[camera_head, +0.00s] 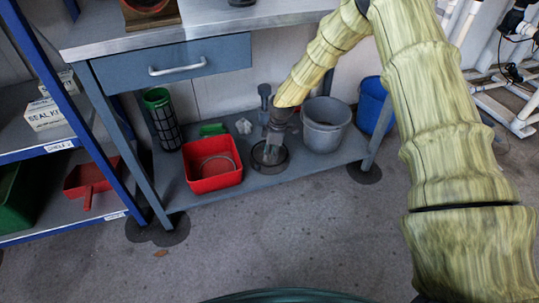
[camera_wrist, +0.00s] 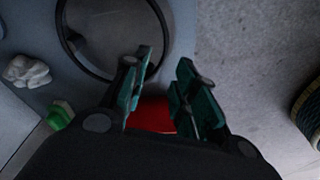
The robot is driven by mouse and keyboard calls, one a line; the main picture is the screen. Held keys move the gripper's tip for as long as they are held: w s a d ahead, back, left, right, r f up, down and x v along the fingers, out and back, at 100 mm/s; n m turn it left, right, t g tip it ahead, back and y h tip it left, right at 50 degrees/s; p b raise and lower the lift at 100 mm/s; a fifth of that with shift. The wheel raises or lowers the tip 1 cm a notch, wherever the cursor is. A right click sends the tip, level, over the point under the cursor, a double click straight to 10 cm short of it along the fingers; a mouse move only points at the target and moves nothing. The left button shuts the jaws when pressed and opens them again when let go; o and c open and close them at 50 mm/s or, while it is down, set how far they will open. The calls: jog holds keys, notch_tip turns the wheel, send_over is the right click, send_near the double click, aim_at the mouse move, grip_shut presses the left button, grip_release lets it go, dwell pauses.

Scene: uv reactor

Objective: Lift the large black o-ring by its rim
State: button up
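The large black o-ring (camera_head: 270,173) lies on the grey lower shelf of the bench, between a red bin and a grey bucket. In the wrist view the ring (camera_wrist: 64,40) fills the upper left, with its top cut off by the frame. My gripper (camera_head: 271,152) reaches down at the ring in the head view and hides part of it. In the wrist view my gripper (camera_wrist: 165,60) is open, with nothing between its fingers. The left finger overlaps the ring's lower right rim; I cannot tell whether it touches.
The red bin (camera_head: 214,184) holds a ring-shaped item. The grey bucket (camera_head: 325,140) stands close right of my gripper. A white crumpled item (camera_wrist: 27,71) and a green item (camera_wrist: 60,115) lie nearby. The bench top (camera_head: 215,20) and drawer (camera_head: 172,72) overhang the shelf.

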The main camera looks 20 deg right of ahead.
jog(key=f+b, duration=0.2)
jog(key=f, duration=0.1)
jog(key=f+b, duration=0.1)
jog(key=f, duration=0.1)
jog(key=shift+a, duration=0.3)
jog(key=shift+r, duration=0.1)
jog(key=shift+c, duration=0.3)
grip_shut()
